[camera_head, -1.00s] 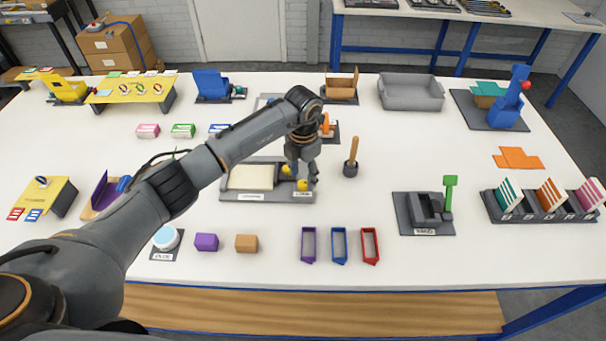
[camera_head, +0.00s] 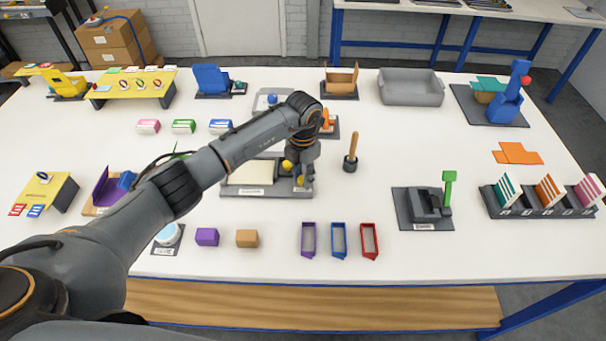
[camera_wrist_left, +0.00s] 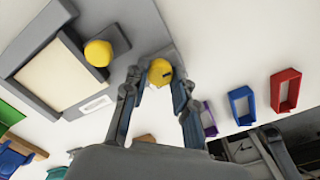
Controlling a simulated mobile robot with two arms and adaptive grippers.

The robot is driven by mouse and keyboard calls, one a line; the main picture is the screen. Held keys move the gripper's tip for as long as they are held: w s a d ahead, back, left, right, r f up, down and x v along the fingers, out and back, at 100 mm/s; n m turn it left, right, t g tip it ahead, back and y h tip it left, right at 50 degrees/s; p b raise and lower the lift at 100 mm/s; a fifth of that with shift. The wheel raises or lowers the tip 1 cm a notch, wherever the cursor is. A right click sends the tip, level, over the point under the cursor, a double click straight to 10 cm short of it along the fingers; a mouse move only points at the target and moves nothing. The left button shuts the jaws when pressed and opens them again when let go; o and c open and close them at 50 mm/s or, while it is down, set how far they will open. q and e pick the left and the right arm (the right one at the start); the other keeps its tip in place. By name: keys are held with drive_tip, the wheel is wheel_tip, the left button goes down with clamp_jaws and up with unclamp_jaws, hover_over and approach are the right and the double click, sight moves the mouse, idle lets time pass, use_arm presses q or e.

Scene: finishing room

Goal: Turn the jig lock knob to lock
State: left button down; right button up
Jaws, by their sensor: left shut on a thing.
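The jig (camera_head: 265,191) is a grey base holding a cream panel (camera_head: 250,172) near the middle of the table; it also shows in the wrist view (camera_wrist_left: 97,102). Two yellow knobs stand on its right side. My left gripper (camera_head: 302,182) points down over the front right corner. In the wrist view its fingers (camera_wrist_left: 158,83) are shut on the nearer knob, the lock knob (camera_wrist_left: 160,69), which shows a small dark mark. The other yellow knob (camera_wrist_left: 97,53) is clear of the fingers. Lettering on the front label is too small to read. My right gripper is out of view.
A holder with a wooden-handled tool (camera_head: 352,152) stands just right of the jig. Purple, blue and red frames (camera_head: 339,240) lie in front to the right. A purple block (camera_head: 207,237) and an orange-brown block (camera_head: 247,239) lie in front to the left.

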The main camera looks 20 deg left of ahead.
use_arm(q)
drive_tip(key=shift+f+m+b, duration=0.2)
drive_tip(key=shift+m+b, duration=0.4)
drive_tip(key=shift+b, duration=0.25)
drive_tip(key=m+b, duration=1)
drive_tip(key=b, duration=0.2)
drive_tip(key=shift+b, duration=0.3)
drive_tip(key=m+b, duration=0.2)
drive_tip(key=m, duration=0.1)
drive_tip(key=shift+m+b, duration=0.4)
drive_tip(key=shift+r+m+b, duration=0.15)
drive_tip(key=shift+m+b, duration=0.65)
drive_tip(key=shift+m, duration=0.6)
drive_tip(key=c, duration=1.1)
unclamp_jaws()
drive_tip(key=shift+o, duration=0.2)
drive_tip(key=shift+r, duration=0.1)
